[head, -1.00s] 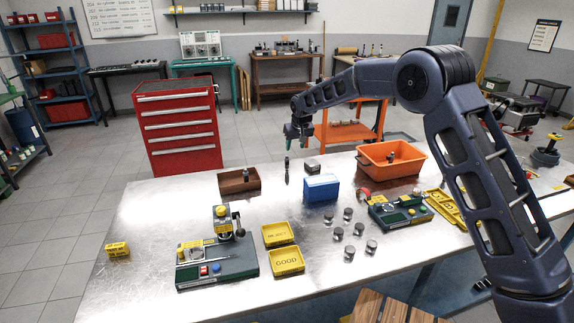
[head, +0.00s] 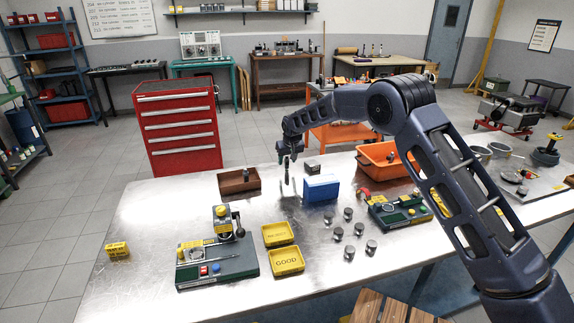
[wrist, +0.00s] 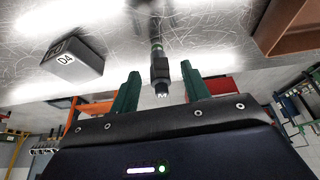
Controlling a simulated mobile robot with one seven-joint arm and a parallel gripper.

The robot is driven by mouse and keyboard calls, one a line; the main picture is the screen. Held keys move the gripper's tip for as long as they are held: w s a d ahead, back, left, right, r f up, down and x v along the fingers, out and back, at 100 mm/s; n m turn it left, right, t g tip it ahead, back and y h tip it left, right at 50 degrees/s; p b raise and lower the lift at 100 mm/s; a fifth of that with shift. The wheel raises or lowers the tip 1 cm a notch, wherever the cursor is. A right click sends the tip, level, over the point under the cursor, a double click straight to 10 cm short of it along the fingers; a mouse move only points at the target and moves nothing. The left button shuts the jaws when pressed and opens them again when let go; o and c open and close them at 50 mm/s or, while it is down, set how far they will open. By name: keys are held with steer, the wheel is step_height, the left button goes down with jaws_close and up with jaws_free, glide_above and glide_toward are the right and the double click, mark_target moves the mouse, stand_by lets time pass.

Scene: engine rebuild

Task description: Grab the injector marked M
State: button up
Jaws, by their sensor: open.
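A slim dark injector (head: 287,178) is upright on the metal bench, between the brown box and the blue box. In the wrist view the injector (wrist: 158,68) has a dark body with a green ring, and its end lies between my fingers.
A small grey block marked D4 (wrist: 72,62) is beside the injector; a brown box (head: 230,187) stands to the left, a blue box (head: 321,194) to the right. An orange bin (head: 372,168) is farther right. Yellow trays (head: 286,272) and several small metal parts stand nearer.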

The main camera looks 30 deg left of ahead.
steer(key=shift+x, duration=1.4)
jaws_close()
steer(key=shift+r, duration=0.15)
